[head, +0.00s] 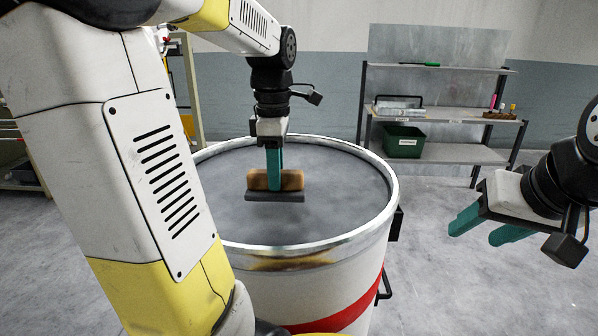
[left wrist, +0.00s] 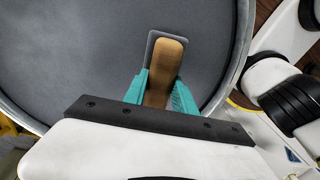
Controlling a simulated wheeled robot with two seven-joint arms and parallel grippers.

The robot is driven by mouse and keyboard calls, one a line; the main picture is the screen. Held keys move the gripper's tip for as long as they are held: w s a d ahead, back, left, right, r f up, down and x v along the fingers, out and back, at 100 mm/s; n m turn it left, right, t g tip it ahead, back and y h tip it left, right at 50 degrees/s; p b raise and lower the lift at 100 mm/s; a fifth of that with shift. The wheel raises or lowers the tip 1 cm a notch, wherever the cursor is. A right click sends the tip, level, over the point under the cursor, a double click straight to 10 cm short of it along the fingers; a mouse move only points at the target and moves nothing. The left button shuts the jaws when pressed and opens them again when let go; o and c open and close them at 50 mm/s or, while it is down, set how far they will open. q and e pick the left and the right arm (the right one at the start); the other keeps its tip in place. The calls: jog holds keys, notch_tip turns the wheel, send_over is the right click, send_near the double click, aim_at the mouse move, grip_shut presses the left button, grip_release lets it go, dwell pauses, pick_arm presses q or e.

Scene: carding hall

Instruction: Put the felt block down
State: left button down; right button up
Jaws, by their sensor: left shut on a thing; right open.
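The felt block (head: 291,180) has a brown wooden upper part and a dark grey pad (head: 275,196) beneath it. My left gripper (head: 274,184) is shut on the brown part, with its teal fingers pointing down. The block is over the grey top of a large round drum (head: 340,207); I cannot tell whether the pad touches that surface. In the left wrist view the block (left wrist: 164,72) lies between the teal fingers, with the grey pad showing around its far end. My right gripper (head: 484,229) is open and empty, to the right of the drum.
The drum has a raised metal rim (head: 395,190), a red stripe and a black side handle. A shelf unit (head: 448,113) behind holds a green bin (head: 403,141) and small items. Another rack stands at the left. The drum top around the block is clear.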

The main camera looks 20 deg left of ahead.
pick_arm(q)
jog(key=w+a, duration=0.1)
jog(key=w, duration=0.3)
jog(key=w+a+f, duration=0.1)
jog(key=w, duration=0.4)
jog(key=w+a, duration=0.2)
jog(key=w, duration=0.2)
jog(key=shift+w+f, duration=0.15)
jog(key=f, duration=0.3)
jog(key=shift+w+f, duration=0.15)
jog(key=shift+w, duration=0.2)
jog(key=c, duration=1)
grip_release()
